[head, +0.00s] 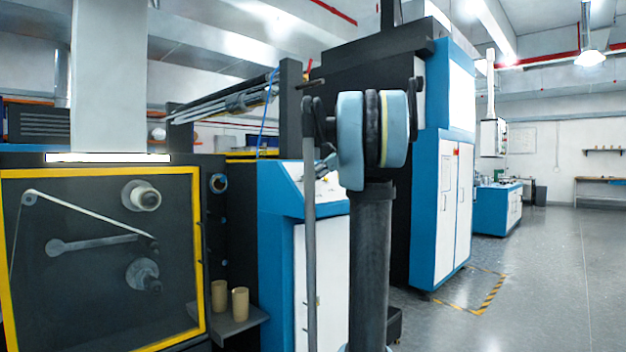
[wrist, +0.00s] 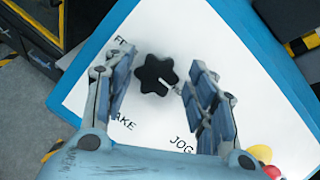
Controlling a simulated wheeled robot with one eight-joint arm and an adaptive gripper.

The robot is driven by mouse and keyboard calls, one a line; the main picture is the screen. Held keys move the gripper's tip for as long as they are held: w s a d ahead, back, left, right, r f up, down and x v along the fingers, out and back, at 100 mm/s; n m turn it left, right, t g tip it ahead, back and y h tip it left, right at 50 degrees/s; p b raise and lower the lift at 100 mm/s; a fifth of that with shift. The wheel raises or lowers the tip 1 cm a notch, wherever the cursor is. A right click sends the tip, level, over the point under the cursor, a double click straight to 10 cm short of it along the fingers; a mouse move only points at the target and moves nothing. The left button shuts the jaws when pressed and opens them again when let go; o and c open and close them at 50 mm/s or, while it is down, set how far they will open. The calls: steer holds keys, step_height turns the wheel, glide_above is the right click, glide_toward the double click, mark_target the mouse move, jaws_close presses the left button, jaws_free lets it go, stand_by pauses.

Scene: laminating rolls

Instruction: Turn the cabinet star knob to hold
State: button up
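The black star knob (wrist: 152,72) sits on the white panel (wrist: 95,95) of a blue-edged cabinet in the wrist view. A short pale pointer mark at the knob's edge points to the lower right, toward my right finger. Partial lettering reads "F" at upper left, "AKE" at lower left and "JOG" below; no "hold" label can be read. My gripper (wrist: 160,62) is open, with one finger on each side of the knob and visible gaps between. In the head view, the blue cabinet's sloped panel (head: 318,187) is partly hidden by my arm, and the knob cannot be made out.
Red and yellow buttons (wrist: 262,155) stand at the panel's lower right in the wrist view. In the head view, a yellow-framed machine (head: 90,310) and a shelf with two cardboard cores (head: 240,304) are at left. A tall blue-white cabinet (head: 446,215) stands behind; grey floor is open at right.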

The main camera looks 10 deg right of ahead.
steer(key=v, duration=1.2)
steer(key=shift+a, duration=0.1)
stand_by(0.4)
